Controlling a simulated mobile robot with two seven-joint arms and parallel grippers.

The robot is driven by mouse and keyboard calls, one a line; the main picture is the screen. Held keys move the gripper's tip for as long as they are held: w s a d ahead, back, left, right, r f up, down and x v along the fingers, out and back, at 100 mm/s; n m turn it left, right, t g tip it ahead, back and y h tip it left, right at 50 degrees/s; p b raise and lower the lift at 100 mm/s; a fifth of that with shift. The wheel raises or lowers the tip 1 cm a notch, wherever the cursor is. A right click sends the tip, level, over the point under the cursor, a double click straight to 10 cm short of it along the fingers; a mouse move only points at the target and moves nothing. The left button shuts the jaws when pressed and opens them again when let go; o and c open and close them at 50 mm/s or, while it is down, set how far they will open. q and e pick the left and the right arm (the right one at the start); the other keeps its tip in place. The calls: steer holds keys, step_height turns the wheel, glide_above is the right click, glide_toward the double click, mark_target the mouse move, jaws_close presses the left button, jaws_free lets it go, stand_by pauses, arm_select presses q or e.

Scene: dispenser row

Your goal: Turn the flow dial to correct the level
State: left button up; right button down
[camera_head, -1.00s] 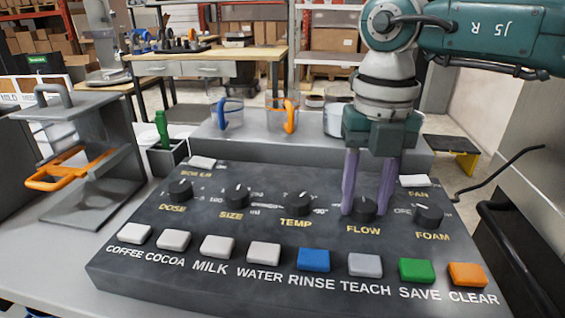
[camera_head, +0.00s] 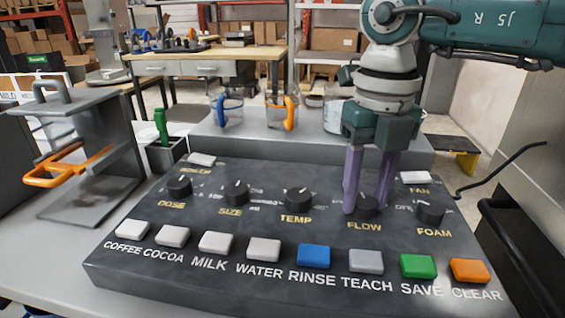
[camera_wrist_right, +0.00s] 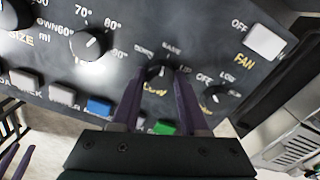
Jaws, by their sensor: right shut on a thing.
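The flow dial (camera_head: 366,208) is a black round knob above the FLOW label on the dark control panel (camera_head: 290,277). My right gripper (camera_head: 366,208) points down with its purple fingers on either side of the dial and is shut on it. In the right wrist view the flow dial (camera_wrist_right: 160,72) sits between the two fingertips (camera_wrist_right: 156,80), with a light pointer mark near its top. The fingers hide part of the dial and its scale.
The temp dial (camera_head: 298,198) and foam dial (camera_head: 430,212) flank the flow dial closely. A row of buttons, including blue rinse (camera_head: 313,256) and orange clear (camera_head: 469,270), lies in front. Glass jugs (camera_head: 282,112) stand on the grey ledge behind.

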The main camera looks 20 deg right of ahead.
mark_target(365, 200)
steer(key=n+b, duration=0.1)
steer(key=n, duration=0.3)
steer(key=shift+n, duration=0.3)
steer(key=n+b, duration=0.2)
steer(key=n, duration=0.2)
steer(key=shift+n, duration=0.3)
steer(key=shift+c, duration=2.1)
jaws_free()
step_height(365, 200, up, 10)
